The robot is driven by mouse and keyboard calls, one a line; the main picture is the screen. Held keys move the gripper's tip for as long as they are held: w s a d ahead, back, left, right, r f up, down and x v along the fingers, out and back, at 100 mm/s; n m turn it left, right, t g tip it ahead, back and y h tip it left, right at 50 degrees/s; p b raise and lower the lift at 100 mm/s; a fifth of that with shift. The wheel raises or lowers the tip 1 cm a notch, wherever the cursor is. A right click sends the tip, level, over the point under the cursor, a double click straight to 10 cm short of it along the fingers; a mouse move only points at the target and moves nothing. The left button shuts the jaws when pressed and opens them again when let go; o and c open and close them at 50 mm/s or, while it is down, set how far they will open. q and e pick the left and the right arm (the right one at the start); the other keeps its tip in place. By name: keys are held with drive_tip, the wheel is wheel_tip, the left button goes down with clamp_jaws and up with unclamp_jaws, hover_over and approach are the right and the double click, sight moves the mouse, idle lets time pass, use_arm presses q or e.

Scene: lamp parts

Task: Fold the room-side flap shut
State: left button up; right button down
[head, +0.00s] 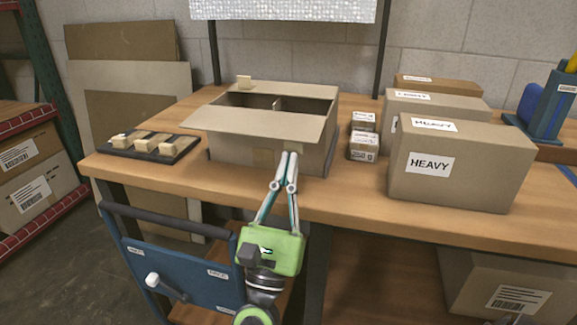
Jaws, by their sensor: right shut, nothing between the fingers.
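An open cardboard box (230,152) stands on the wooden workbench. Its room-side flap (250,122) sticks outward from the front top edge, over the front wall and toward the room. The box mouth is partly open behind it, with a dark inside and a small upright piece (277,104) showing. My right gripper (289,154) is shut and empty. Its fingertips are in front of the box's front wall, just below the flap's outer edge in the picture; I cannot tell whether they touch the flap. My left gripper is not in view.
Several boxes, including a HEAVY box (455,168), stand on the right. Small boxes (363,147) sit beside the open box. A dark tray (127,146) with beige blocks lies left. A blue panel with a handle (190,267) stands in front of the workbench (350,196).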

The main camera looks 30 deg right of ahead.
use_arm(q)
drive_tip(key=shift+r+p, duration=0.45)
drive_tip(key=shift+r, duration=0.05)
use_arm(e)
drive_tip(key=shift+s+a+r, duration=0.15)
drive_tip(key=shift+a+r, duration=0.05)
drive_tip(key=shift+r, duration=0.25)
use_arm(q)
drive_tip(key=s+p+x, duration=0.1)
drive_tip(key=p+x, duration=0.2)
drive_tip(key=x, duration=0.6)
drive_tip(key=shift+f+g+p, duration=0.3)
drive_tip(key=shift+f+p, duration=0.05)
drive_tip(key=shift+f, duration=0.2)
use_arm(e)
wheel_tip(320, 180, up, 8)
drive_tip(key=shift+s+a+r, duration=0.25)
drive_tip(key=shift+a, duration=0.05)
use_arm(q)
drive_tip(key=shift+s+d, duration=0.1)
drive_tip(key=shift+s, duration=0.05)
use_arm(e)
drive_tip(key=v, duration=1.2)
